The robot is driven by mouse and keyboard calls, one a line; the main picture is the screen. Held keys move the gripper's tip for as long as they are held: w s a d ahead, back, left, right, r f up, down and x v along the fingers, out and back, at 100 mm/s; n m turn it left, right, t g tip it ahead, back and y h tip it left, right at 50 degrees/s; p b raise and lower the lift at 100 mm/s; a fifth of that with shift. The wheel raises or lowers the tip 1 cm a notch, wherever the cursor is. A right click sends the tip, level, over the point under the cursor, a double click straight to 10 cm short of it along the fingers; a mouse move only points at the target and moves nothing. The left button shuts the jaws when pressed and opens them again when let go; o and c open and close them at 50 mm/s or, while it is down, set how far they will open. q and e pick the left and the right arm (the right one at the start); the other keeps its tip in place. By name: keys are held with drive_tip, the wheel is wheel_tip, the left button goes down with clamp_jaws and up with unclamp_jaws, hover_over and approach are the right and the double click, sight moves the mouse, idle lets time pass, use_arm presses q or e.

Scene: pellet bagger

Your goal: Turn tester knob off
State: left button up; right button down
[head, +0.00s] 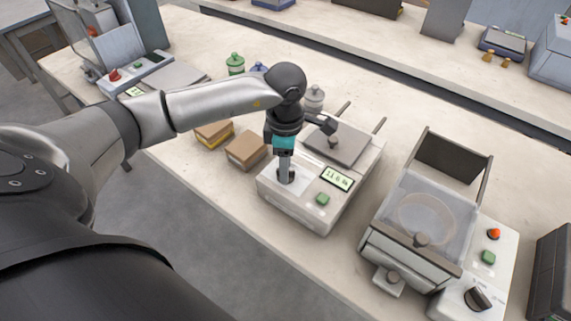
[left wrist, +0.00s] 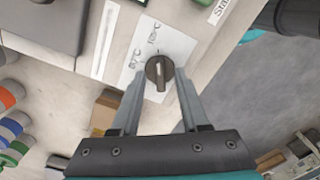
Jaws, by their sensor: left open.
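The tester (head: 297,209) is a pale box with a green display (head: 337,179) and a green button (head: 322,199). Its round dark knob (left wrist: 159,70) is on a white label plate in the left wrist view. My left gripper (head: 285,174) points down at the knob from above. It is open, with one finger on each side of the knob; contact cannot be told. My right gripper is not in view.
Two cardboard boxes (head: 246,150) stand left of the tester. A machine with a clear lid (head: 427,212), an orange button and its own dark knob (head: 478,298) stands at right. Capped bottles (head: 235,64) are behind my arm. Bare bench lies in front of the tester.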

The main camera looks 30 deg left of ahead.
use_arm(q)
clamp_jaws()
idle(0.3)
idle(0.3)
